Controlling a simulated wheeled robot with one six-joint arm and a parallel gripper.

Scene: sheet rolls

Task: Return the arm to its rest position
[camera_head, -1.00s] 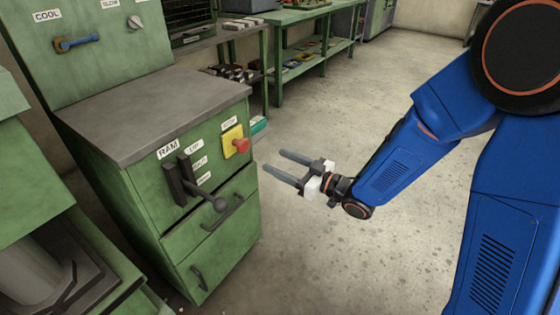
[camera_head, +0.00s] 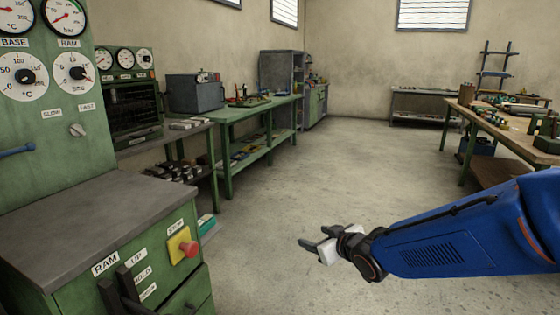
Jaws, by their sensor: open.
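My blue arm (camera_head: 440,240) reaches in from the right edge of the head view, over open floor. My gripper (camera_head: 306,238) is at its left end, with dark fingers apart and nothing between them. It is clear of the green machine cabinet (camera_head: 172,285) at the left and touches nothing. Its wrist has a white block and a dark round joint.
The cabinet carries a red stop button (camera_head: 189,249) on a yellow plate and a dark ram lever (camera_head: 128,288). A green bench (camera_head: 245,108) stands along the left wall. A wooden-topped table (camera_head: 500,135) is at the right. The concrete floor (camera_head: 320,165) between is clear.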

